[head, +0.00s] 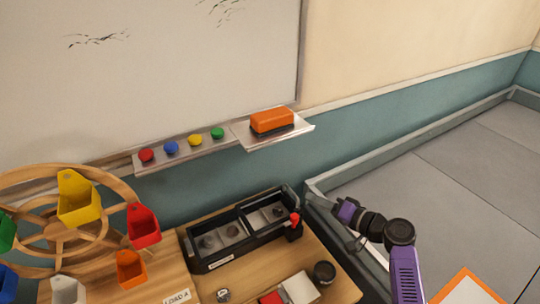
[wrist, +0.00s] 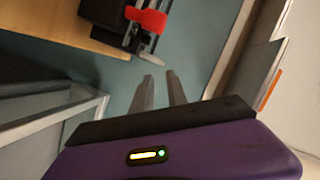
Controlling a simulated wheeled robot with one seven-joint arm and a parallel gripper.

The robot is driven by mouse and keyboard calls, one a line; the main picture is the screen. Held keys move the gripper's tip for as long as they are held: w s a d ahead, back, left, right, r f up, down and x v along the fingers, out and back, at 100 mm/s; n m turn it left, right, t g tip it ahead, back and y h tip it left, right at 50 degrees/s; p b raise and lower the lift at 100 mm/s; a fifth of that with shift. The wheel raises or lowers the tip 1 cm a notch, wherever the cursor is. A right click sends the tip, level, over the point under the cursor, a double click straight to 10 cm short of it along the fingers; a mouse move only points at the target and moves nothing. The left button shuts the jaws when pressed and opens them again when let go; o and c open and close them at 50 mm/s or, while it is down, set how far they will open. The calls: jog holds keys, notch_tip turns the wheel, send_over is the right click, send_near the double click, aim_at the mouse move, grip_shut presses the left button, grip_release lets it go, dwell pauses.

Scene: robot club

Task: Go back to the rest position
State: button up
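My gripper (head: 350,213) is at the right of the table, beside the black station's right end, above the floor and low wall. It also shows in the wrist view (wrist: 160,76), where its two grey fingers stand apart with nothing between them. My gripper is open and empty. Its fingertips are small and dark in the head view. My purple arm reaches up from the lower right.
A black two-bay box (head: 236,262) with a red lever (head: 294,219) stands on the wooden table (head: 335,285). A wooden wheel (head: 60,240) with coloured buckets stands left. An orange eraser (head: 271,120) lies on the whiteboard ledge. Grey floor (head: 470,160) is clear at right.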

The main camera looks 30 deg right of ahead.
jog(key=d+r+m+h, duration=0.1)
jog(key=d+m+h, duration=0.1)
jog(key=d+h, duration=0.35)
jog(key=s+a+f+h, duration=0.15)
jog(key=s+h, duration=0.25)
jog(key=s, duration=0.4)
jog(key=s+a+r+n+y, duration=0.1)
jog(key=s+a+r+n, duration=0.2)
jog(key=s+a, duration=0.5)
jog(key=s+a+r+n+y, duration=0.2)
jog(key=s+a+r+n, duration=0.1)
jog(key=s+a, duration=0.5)
jog(key=s+a+r+n+y, duration=0.2)
jog(key=s+a+r+n, duration=0.2)
jog(key=s+a, duration=0.4)
jog(key=s, duration=0.5)
jog(key=shift+s, duration=0.35)
